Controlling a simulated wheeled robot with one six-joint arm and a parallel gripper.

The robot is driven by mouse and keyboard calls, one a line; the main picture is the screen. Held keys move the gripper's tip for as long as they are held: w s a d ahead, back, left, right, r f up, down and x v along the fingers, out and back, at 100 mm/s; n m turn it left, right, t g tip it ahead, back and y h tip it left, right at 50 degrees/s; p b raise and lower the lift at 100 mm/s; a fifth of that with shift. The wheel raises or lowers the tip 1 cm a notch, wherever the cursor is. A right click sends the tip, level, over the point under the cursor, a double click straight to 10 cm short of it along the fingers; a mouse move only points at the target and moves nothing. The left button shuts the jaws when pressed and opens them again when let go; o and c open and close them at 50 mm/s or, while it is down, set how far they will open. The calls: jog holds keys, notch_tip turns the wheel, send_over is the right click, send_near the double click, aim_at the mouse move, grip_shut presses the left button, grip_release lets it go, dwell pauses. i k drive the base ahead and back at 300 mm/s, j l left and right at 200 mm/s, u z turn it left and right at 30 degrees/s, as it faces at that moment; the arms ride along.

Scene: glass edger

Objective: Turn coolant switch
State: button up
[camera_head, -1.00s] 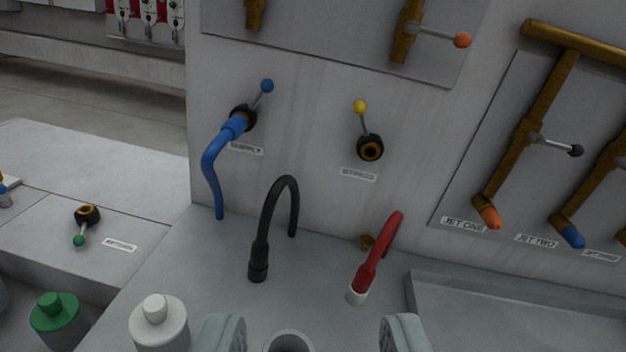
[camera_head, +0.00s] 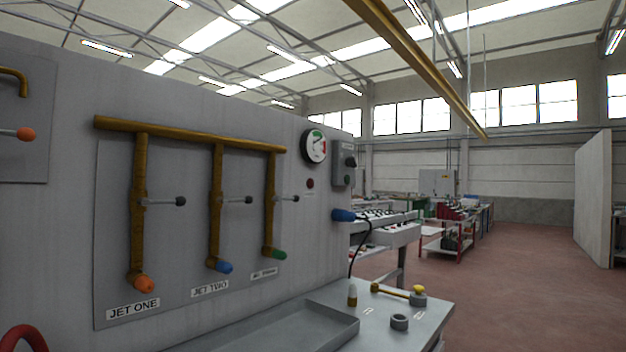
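A small grey switch box (camera_head: 342,165) is mounted near the right end of the grey panel, and it may be the coolant switch. It carries a dark knob (camera_head: 350,162) and a green button or lamp (camera_head: 347,180). The label strip above the knob is too small to read, and the knob's setting cannot be told. My gripper is not in view.
The panel (camera_head: 70,200) has three brass pipes with levers, a round gauge (camera_head: 314,146) and a dark red button (camera_head: 310,183). Open floor (camera_head: 530,270) lies right.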

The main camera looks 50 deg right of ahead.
aim_at(350, 162)
jog(key=k+l+z, duration=0.1)
jog(key=z, duration=1.45)
jog(key=i+l, duration=0.25)
jog(key=i+l+u, duration=0.1)
jog(key=l, duration=0.35)
jog(key=i+l, duration=0.35)
jog(key=u, duration=0.05)
